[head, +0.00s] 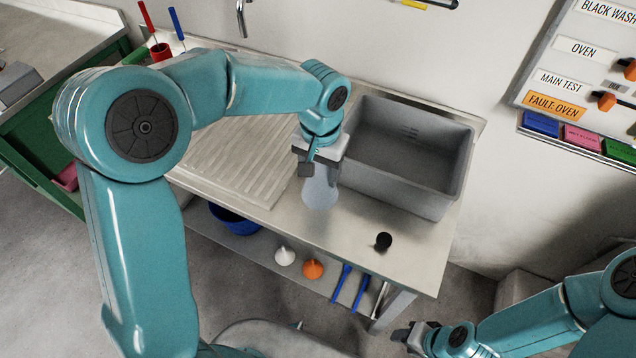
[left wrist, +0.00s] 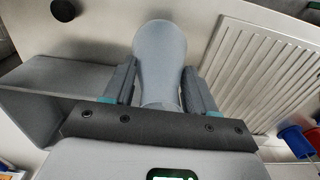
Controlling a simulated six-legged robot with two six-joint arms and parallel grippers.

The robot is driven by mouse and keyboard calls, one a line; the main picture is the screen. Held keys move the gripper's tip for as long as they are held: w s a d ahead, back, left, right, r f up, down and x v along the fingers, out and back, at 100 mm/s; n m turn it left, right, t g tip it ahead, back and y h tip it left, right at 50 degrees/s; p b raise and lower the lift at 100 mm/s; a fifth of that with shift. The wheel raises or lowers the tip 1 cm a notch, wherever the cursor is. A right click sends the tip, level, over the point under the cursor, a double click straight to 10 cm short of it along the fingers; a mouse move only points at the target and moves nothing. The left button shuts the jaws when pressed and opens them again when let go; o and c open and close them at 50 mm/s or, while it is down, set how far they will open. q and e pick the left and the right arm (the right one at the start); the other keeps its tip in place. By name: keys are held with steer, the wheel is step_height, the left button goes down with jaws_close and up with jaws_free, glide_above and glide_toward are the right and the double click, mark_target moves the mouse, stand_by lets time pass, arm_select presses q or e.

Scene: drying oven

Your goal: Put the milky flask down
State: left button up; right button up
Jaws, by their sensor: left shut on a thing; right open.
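The milky flask (head: 319,190) is a pale, cloudy conical vessel at the front of the steel sink counter (head: 340,235). My left gripper (head: 312,165) is shut on the upper part of the flask. In the left wrist view the flask (left wrist: 160,55) shows between the two fingers of the left gripper (left wrist: 160,88), its wide end away from the palm. Whether its base touches the counter or hangs just above it, I cannot tell. My right gripper (head: 415,338) is open and empty at the bottom of the head view, away from the counter.
A grey sink basin (head: 455,170) lies right of the flask, and a ribbed drainboard (head: 235,160) lies left. A black stopper (head: 383,241) is on the counter's front right. Funnels, a blue bowl (head: 232,222) and blue tools are on the shelf below.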

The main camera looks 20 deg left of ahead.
mark_target(318, 186)
arm_select(q)
steer(key=shift+a+f, duration=0.2)
steer(key=shift+f, duration=2.7)
steer(key=shift+s, duration=0.1)
steer(key=shift+f, duration=0.2)
steer(key=o, duration=1.3)
steer(key=shift+r, duration=0.1)
